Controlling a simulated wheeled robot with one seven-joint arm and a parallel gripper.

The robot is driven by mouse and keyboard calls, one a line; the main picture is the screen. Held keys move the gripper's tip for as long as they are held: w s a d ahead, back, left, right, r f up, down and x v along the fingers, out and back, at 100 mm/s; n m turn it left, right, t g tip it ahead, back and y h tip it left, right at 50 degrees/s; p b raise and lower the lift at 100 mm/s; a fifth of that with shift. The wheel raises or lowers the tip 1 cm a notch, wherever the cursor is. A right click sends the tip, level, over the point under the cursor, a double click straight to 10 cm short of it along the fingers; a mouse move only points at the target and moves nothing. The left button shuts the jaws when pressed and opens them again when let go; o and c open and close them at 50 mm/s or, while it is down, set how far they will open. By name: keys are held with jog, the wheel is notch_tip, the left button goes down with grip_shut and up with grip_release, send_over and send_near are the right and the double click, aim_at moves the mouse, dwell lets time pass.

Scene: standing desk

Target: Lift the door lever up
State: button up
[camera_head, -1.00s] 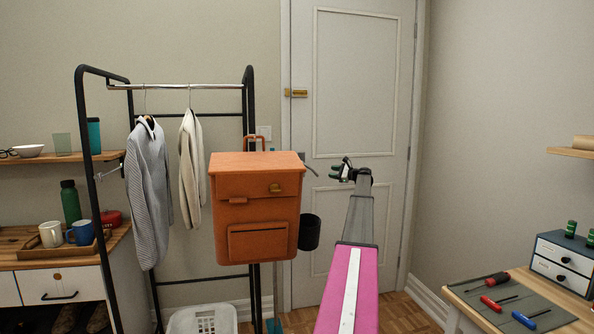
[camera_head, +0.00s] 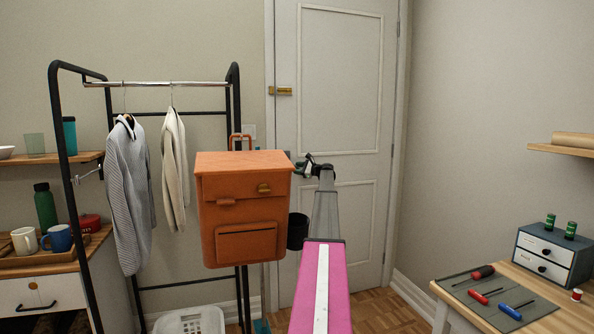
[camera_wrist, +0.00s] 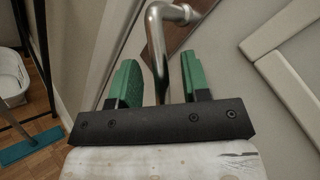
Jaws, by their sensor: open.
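The silver door lever (camera_wrist: 157,45) shows in the wrist view, with its bend at the top and its bar running down between the two green fingers. My gripper (camera_wrist: 158,82) is open around the bar, with a gap visible on both sides. I cannot tell whether a finger touches it. In the head view my gripper (camera_head: 302,167) is at the left edge of the white door (camera_head: 338,100), beside the orange bag. There the lever is hard to make out behind the gripper and bag.
The orange bag (camera_head: 245,210) hangs close to the left of my gripper. A dark cup (camera_head: 297,232) is just below it. A clothes rack (camera_head: 160,84) stands at left. A desk (camera_head: 470,315) with tools is at right. A brass latch (camera_head: 283,91) is higher on the door.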

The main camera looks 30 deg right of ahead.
jog(key=shift+w+a, duration=0.25)
jog(key=shift+w, duration=0.05)
grip_shut()
jog(key=shift+r, duration=0.1)
jog(key=shift+s+d+r+n+g+h, duration=0.1)
jog(key=shift+d+r+n+g+h, duration=0.1)
jog(key=shift+r+n+g+h, duration=0.3)
jog(key=shift+d+r+n+g+h, duration=0.2)
jog(key=shift+r+n+g+h, duration=0.1)
jog(key=shift+n+g, duration=0.25)
jog(key=shift+d+r+n+g+h, duration=0.15)
jog(key=shift+r+n+g+h, duration=0.85)
jog(key=shift+h, duration=0.4)
grip_release()
